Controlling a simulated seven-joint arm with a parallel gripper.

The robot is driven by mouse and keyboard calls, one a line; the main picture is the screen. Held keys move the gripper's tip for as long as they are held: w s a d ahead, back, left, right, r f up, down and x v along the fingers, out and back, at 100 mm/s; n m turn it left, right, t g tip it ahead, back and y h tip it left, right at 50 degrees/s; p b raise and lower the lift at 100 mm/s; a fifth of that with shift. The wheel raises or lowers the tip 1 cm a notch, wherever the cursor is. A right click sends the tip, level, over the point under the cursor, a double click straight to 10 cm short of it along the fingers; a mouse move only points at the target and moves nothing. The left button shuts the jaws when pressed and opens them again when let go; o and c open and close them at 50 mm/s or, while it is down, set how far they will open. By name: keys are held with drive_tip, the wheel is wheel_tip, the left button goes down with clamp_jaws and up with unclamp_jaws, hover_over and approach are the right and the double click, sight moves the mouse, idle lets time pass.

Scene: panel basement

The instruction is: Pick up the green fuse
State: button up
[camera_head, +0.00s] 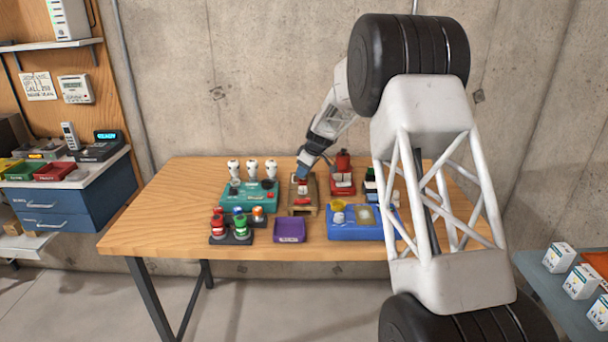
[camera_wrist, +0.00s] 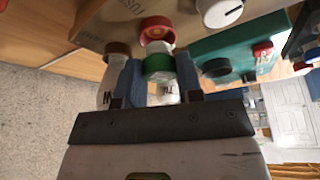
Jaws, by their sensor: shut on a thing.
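In the wrist view, a green-banded fuse (camera_wrist: 158,67) with a white, lettered body stands between the two blue fingers of my gripper (camera_wrist: 158,82). The fingers are shut on it, one on each side. A red ring (camera_wrist: 156,28) lies just beyond its far end; I cannot tell if they touch. In the head view, my gripper (camera_head: 302,174) points down over a wooden box (camera_head: 303,210) at the middle of the table. The held fuse is too small or hidden to make out there.
In the wrist view, a brown-capped white fuse (camera_wrist: 105,97) is close beside the left finger. A teal unit (camera_head: 230,197) with white knobs stands left of the box. A black rack (camera_head: 232,240), purple tray (camera_head: 289,231) and blue tray (camera_head: 350,233) are in front.

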wheel_tip(320, 180, up, 2)
drive_tip(key=shift+r, duration=0.2)
drive_tip(key=s+d+r, duration=0.1)
drive_tip(key=s+d, duration=0.2)
drive_tip(key=s, duration=1.2)
drive_tip(key=shift+s, duration=0.35)
drive_tip(key=shift+a, duration=0.1)
drive_tip(key=s+a+f, duration=0.2)
drive_tip(key=s+a, duration=0.3)
drive_tip(key=s, duration=0.3)
drive_tip(key=shift+w+f, duration=0.1)
drive_tip(key=shift+f, duration=0.15)
drive_tip(key=shift+f, duration=2.85)
